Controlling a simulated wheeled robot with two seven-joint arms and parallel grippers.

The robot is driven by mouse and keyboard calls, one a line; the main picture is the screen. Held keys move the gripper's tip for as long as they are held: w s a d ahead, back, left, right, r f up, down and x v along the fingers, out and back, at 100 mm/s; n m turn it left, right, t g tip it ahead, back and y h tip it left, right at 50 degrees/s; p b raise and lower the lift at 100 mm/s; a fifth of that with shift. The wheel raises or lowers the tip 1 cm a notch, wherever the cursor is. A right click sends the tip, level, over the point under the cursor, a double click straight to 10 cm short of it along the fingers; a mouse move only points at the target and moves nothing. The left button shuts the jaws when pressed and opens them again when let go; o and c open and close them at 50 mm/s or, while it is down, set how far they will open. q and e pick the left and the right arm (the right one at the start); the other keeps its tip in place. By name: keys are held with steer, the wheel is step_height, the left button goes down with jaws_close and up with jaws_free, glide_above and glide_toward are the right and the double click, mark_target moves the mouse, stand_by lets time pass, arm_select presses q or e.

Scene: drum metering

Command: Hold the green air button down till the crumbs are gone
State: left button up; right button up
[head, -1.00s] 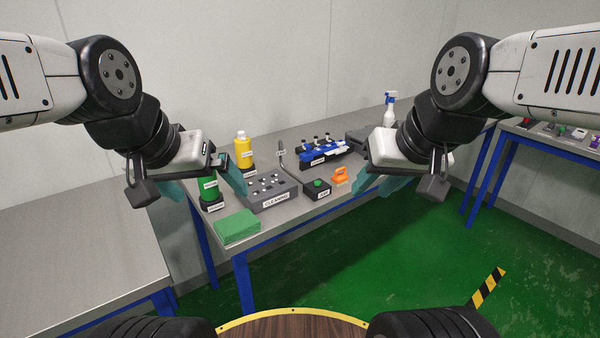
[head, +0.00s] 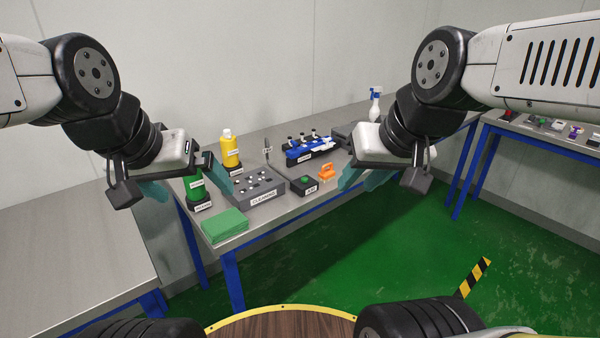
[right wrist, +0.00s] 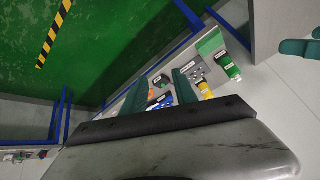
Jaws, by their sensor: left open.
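The green air button (head: 305,180) sits on top of a small dark box (head: 311,190) near the table's front edge. A grey block labelled CLEANING (head: 263,197) lies left of it, with several small pale spots on top; I cannot tell whether these are crumbs. A thin nozzle (head: 267,147) with a small label stands behind the block. My left gripper (head: 188,186) is open and empty, by the green bottle. My right gripper (head: 358,186) has its teal fingers apart, right of the button and not touching it; its open fingers also show in the right wrist view (right wrist: 160,84).
A green cloth stack (head: 225,225), a green bottle (head: 194,188) and a yellow bottle (head: 230,150) stand on the left. An orange item (head: 327,172) is right beside the button box. A blue-topped rack (head: 312,150) and a spray bottle (head: 375,103) are behind.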

jaws_close()
stand_by(1.5)
